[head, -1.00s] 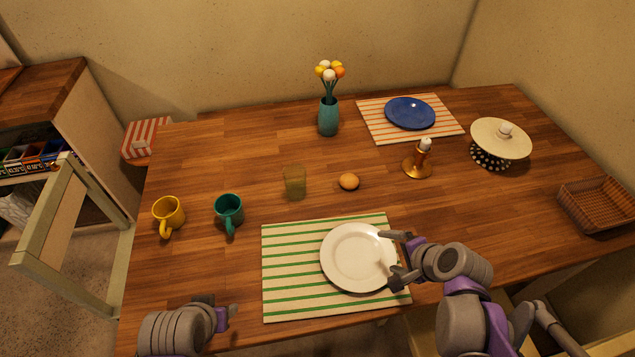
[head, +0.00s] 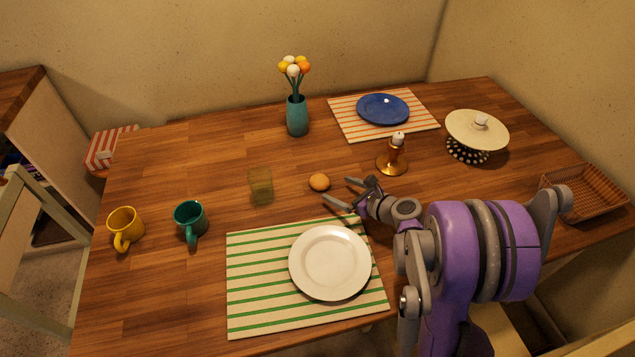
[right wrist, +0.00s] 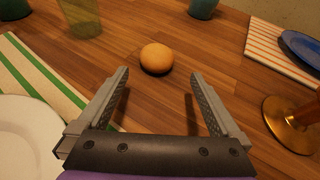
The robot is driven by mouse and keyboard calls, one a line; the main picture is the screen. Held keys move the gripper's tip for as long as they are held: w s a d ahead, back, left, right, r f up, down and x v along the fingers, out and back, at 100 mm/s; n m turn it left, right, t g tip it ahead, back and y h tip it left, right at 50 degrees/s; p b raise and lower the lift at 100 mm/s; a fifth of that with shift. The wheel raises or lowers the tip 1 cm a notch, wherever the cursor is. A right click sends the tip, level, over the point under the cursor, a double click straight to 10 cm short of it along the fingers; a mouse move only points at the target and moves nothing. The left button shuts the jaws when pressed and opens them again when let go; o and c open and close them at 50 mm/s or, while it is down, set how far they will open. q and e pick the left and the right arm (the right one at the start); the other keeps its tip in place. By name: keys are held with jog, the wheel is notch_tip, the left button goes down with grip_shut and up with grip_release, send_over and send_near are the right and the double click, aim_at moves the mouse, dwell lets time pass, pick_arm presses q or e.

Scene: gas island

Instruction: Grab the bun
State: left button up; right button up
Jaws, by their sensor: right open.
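The bun (head: 319,182) is small, round and golden brown, and lies on the bare wooden table near its middle. In the right wrist view the bun (right wrist: 156,58) is ahead of the fingertips, roughly between their lines, and not touched. My right gripper (head: 339,191) is open and empty, with its fingers pointing at the bun from the right. Its two fingers also show in the right wrist view (right wrist: 158,80). My left gripper is not in view.
A yellowish glass (head: 261,186) stands left of the bun, and a brass candlestick (head: 393,157) stands to the right. A white plate (head: 329,262) on a green-striped mat (head: 258,290) is in front. A teal vase (head: 297,116) stands behind. The wood right around the bun is clear.

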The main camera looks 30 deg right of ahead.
aim_at(327, 186)
jog(key=x, duration=0.6)
jog(key=shift+s+a+f, duration=0.1)
jog(key=shift+s+a, duration=0.05)
jog(key=shift+a, duration=0.05)
jog(key=c, duration=1.3)
